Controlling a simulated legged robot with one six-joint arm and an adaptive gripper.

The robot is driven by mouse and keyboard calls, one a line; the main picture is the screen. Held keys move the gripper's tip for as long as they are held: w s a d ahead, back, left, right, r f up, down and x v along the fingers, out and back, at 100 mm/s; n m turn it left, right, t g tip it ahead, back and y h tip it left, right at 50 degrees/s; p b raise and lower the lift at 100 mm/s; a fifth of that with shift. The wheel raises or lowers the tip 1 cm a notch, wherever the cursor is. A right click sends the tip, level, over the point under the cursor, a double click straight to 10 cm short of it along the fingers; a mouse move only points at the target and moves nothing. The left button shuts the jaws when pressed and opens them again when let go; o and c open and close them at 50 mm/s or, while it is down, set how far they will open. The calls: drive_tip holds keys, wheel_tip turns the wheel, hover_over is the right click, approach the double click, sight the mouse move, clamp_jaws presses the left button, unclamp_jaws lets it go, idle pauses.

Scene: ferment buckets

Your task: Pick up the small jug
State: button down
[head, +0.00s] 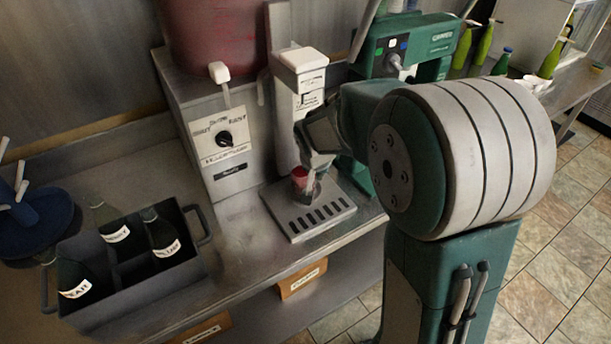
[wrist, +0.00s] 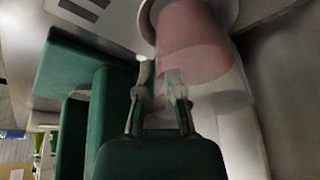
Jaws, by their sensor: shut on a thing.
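The small jug (head: 300,176) is clear with red contents and stands upright at the drip tray under the white dispenser, in the head view. In the wrist view the jug (wrist: 203,55) is large, pinkish and see-through, just beyond the fingers. My gripper (head: 312,187) is at the jug's right side, shut on it. Its two fingers (wrist: 160,84) also show in the wrist view, close together against the jug's side. The exact part between the fingertips is hard to make out. In the head view my arm hides part of the gripper.
The slotted drip tray (head: 318,228) sits at the counter's front edge. A grey crate (head: 193,278) with several dark bottles stands left. A green machine (head: 425,45) is behind my arm.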

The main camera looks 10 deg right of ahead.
drive_tip(key=shift+r, duration=0.55)
wheel_tip(320, 180, up, 2)
drive_tip(key=shift+s+r, duration=0.1)
drive_tip(key=shift+r, duration=0.15)
drive_tip(key=s+r, duration=0.9)
drive_tip(key=s, duration=0.4)
drive_tip(key=shift+s+a+r, duration=0.2)
drive_tip(key=shift+s+a, duration=0.2)
drive_tip(key=shift+a, duration=0.05)
